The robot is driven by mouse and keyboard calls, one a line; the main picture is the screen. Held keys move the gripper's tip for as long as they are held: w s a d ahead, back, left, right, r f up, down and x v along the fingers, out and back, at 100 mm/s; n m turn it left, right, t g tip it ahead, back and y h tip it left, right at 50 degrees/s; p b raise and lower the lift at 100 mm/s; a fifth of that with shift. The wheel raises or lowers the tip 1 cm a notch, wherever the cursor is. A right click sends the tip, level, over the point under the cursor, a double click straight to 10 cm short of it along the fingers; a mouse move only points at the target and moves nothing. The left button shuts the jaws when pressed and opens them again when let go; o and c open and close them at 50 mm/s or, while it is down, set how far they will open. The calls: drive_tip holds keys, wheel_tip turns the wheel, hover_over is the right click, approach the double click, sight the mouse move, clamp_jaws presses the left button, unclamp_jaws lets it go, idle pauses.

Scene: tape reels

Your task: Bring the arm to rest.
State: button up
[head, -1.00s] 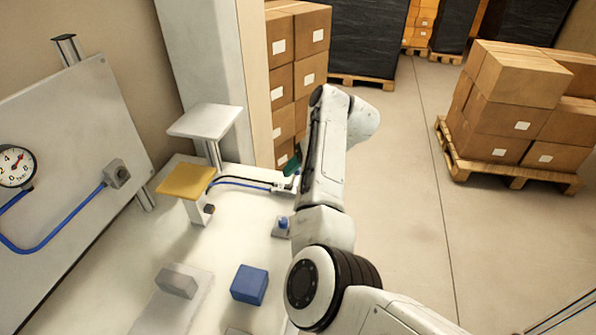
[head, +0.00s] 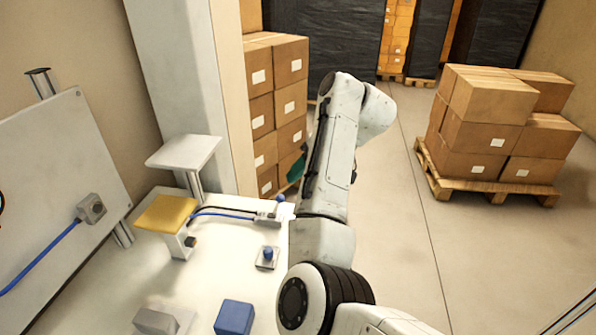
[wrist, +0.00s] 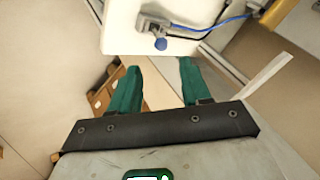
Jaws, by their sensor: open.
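My arm rises from the lower right in the head view and reaches up past the right edge of the white table (head: 100,290). My gripper (wrist: 155,75) shows in the wrist view with two green fingers apart and nothing between them. In the head view only a bit of green shows beside the arm link, the rest hidden. In the wrist view the table's edge (wrist: 120,40) lies beyond the fingertips, with a blue-knobbed fitting (wrist: 160,43) on it.
The table carries a yellow-topped stand (head: 166,214), a white stand (head: 184,152), a blue block (head: 234,317) and a small blue-knobbed block (head: 267,256). Stacked cartons (head: 278,110) stand behind the table. A loaded pallet (head: 490,190) stands to the right. Floor between is clear.

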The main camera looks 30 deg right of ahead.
drive_tip(key=s+d+f+m+g+h, duration=0.1)
drive_tip(key=s+d+f+h, duration=0.25)
drive_tip(key=s+f, duration=0.55)
drive_tip(key=s+d+f+g+h, duration=0.1)
drive_tip(key=s+d+f+h, duration=0.1)
drive_tip(key=s+d+f, duration=0.5)
drive_tip(key=s+a+f, duration=0.3)
drive_tip(key=s, duration=0.5)
drive_tip(key=s+a+f+n+g, duration=0.1)
drive_tip(key=s+a+f, duration=0.2)
drive_tip(key=s, duration=0.6)
drive_tip(key=s+a+f, duration=0.3)
drive_tip(key=s, duration=0.6)
drive_tip(key=shift+s+a+f+g, duration=0.25)
drive_tip(key=shift+a+f+g, duration=0.05)
drive_tip(key=shift+a+f, duration=0.1)
